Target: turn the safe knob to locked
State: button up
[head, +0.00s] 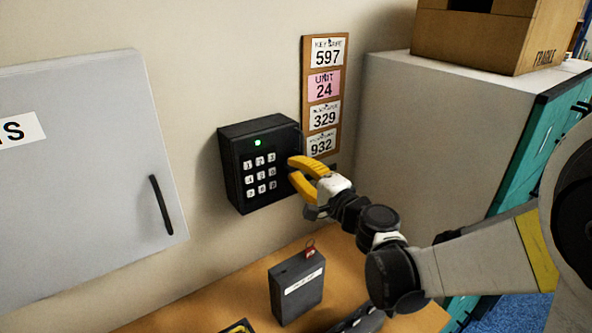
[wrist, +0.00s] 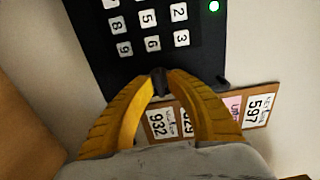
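The black key safe (head: 258,165) is fixed to the wall, with a keypad of pale keys and a lit green light (head: 257,143). The light also shows in the wrist view (wrist: 214,6). My gripper (head: 293,169) is at the right side of the safe's face. In the wrist view its yellow fingertips (wrist: 160,80) close in on both sides of the small dark knob (wrist: 160,84) and seem to touch it. In the head view the fingers hide the knob. Its pointing mark cannot be made out.
A strip of number cards (head: 325,85) hangs right of the safe. A grey cabinet (head: 80,170) with a dark handle is on the left. A dark box (head: 296,287) stands on the wooden bench below. A carton (head: 490,35) sits on the cabinet at right.

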grip_shut()
jog(key=shift+n, duration=0.4)
jog(key=n+b, duration=0.1)
jog(key=n, duration=0.1)
jog(key=shift+n, duration=0.4)
jog(key=n, duration=0.4)
jog(key=shift+b, duration=0.4)
jog(key=n, duration=0.5)
jog(key=shift+n+b, duration=0.35)
jog(key=shift+n, duration=2.35)
